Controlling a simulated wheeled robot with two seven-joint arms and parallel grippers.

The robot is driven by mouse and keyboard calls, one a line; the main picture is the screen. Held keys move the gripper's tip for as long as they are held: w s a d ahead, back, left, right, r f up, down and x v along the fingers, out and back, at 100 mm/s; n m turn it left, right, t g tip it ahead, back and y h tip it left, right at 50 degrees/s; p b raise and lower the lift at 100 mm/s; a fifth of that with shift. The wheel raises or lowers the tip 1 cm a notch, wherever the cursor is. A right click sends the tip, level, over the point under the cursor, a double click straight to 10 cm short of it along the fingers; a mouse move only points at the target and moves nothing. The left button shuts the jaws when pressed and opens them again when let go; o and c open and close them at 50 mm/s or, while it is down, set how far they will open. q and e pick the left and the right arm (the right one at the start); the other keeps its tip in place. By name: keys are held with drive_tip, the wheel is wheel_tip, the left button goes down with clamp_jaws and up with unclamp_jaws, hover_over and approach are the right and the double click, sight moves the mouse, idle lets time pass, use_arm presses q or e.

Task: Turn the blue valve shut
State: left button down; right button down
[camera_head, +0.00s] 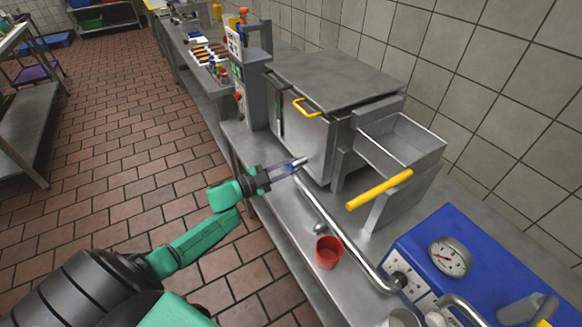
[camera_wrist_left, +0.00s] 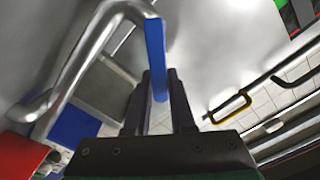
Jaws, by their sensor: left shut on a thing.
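The blue valve (camera_head: 287,170) is a flat lever at the far end of a bent metal pipe (camera_head: 335,228), beside the front of the steel machine. In the left wrist view the blue lever (camera_wrist_left: 155,45) stands upright between the fingers, and the pipe (camera_wrist_left: 80,70) curves up to it. My left gripper (camera_head: 286,172) reaches in from the left and is shut on the lever. Its dark fingers (camera_wrist_left: 160,90) cover the lever's lower part. My right gripper is not in view.
A red cup (camera_head: 327,252) stands on the counter beside the pipe. A steel machine (camera_head: 305,140) has a yellow handle (camera_head: 306,107) and a yellow lever (camera_head: 380,189). A blue unit with a gauge (camera_head: 450,256) is at the lower right. Tiled floor lies open at left.

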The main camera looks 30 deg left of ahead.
use_arm(q)
drive_tip(key=n, duration=0.2)
drive_tip(key=w+a+r+n+p, duration=0.1)
drive_tip(key=shift+a+r+n, duration=0.1)
drive_tip(key=shift+a+n, duration=0.1)
drive_tip(key=shift+n, duration=0.2)
drive_tip(key=shift+w+a+r+n, duration=0.15)
drive_tip(key=shift+a+n, duration=0.15)
drive_tip(key=shift+n, duration=0.45)
drive_tip(key=shift+w+a+f+n, duration=0.1)
drive_tip(key=shift+w+a+n, duration=0.2)
drive_tip(key=shift+n, duration=0.5)
drive_tip(key=shift+w+a+r+n, duration=0.1)
drive_tip(key=shift+a+n, duration=0.25)
drive_tip(key=shift+n, duration=0.4)
drive_tip(key=c, duration=0.8)
unclamp_jaws()
drive_tip(key=shift+o, duration=0.2)
drive_tip(key=shift+s, duration=0.1)
drive_tip(key=v, duration=1.4)
drive_tip(key=shift+s+a, duration=0.2)
